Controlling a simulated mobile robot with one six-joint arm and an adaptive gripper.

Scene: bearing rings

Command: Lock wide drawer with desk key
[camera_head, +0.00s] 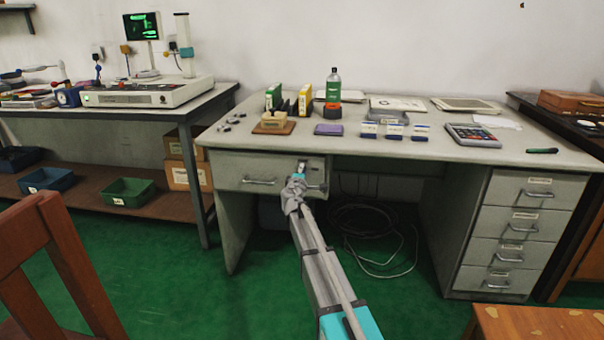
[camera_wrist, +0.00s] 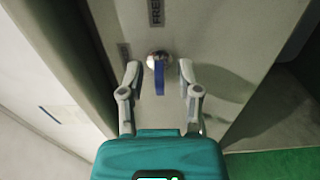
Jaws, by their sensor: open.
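The wide drawer (camera_head: 232,167) is the grey front with a bar handle under the desk's left side, and it looks shut. In the wrist view, a round silver lock (camera_wrist: 157,56) sits on the grey front, with a blue strip (camera_wrist: 159,82) at it, apparently the desk key or its tag. How deep the key sits is not visible. My gripper (camera_wrist: 160,70) is open, with one finger on each side of the blue strip, apart from it. In the head view my gripper (camera_head: 301,171) is at the drawer's right end and hides part of it.
The desk top (camera_head: 350,150) carries a bottle (camera_head: 333,90), a calculator (camera_head: 472,136) and small boxes. A drawer stack (camera_head: 520,235) stands at the right. A wooden chair (camera_head: 50,255) is at the near left. A cable lies under the desk's open middle.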

